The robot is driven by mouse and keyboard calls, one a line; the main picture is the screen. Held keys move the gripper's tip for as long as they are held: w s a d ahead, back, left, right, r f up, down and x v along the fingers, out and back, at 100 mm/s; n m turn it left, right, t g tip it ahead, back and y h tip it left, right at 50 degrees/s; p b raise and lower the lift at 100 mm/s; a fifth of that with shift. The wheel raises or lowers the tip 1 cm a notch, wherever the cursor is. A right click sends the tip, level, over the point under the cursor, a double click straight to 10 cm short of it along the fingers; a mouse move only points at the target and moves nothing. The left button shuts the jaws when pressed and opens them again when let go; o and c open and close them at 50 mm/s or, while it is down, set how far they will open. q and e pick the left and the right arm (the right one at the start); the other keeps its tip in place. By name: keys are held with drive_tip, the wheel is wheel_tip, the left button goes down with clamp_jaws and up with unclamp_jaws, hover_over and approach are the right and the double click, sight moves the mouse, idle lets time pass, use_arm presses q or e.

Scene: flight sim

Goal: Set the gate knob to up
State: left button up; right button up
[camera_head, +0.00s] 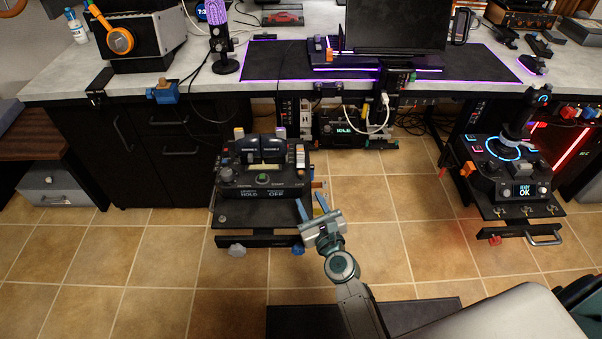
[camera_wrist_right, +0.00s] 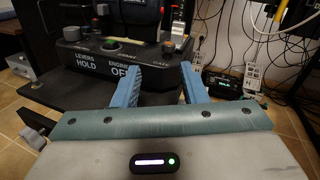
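The throttle unit (camera_head: 238,189), a dark box with two large levers (camera_head: 262,149), stands on a black shelf (camera_head: 230,214) left of centre in the head view. Its labels read LEVERS HOLD and ENGINES OFF, partly cut in the wrist view (camera_wrist_right: 88,58). A small green-topped knob (camera_head: 262,179) is on its front panel. A switch column with red and white parts (camera_head: 300,158) is on its right side. My left gripper is not in view.
The desk (camera_head: 290,50) with a keyboard mat runs along the back. A joystick unit (camera_head: 508,170) reading OK stands on a shelf at right. Cables and a box reading IDLE (camera_head: 343,128) lie under the desk. The tiled floor between the two shelves is clear.

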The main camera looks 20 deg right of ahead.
sight(302, 176)
drive_tip(key=m, duration=0.1)
drive_tip(key=w+m+h, duration=0.1)
drive_tip(key=shift+d+f+m, duration=0.1)
drive_tip(key=shift+d+m, duration=0.2)
drive_tip(key=shift+d, duration=0.05)
drive_tip(key=w+p, duration=0.1)
drive_tip(key=w, duration=0.9)
drive_tip(key=shift+w+d, duration=0.1)
drive_tip(key=shift+w, duration=0.2)
drive_tip(key=shift+c, duration=0.5)
clamp_jaws()
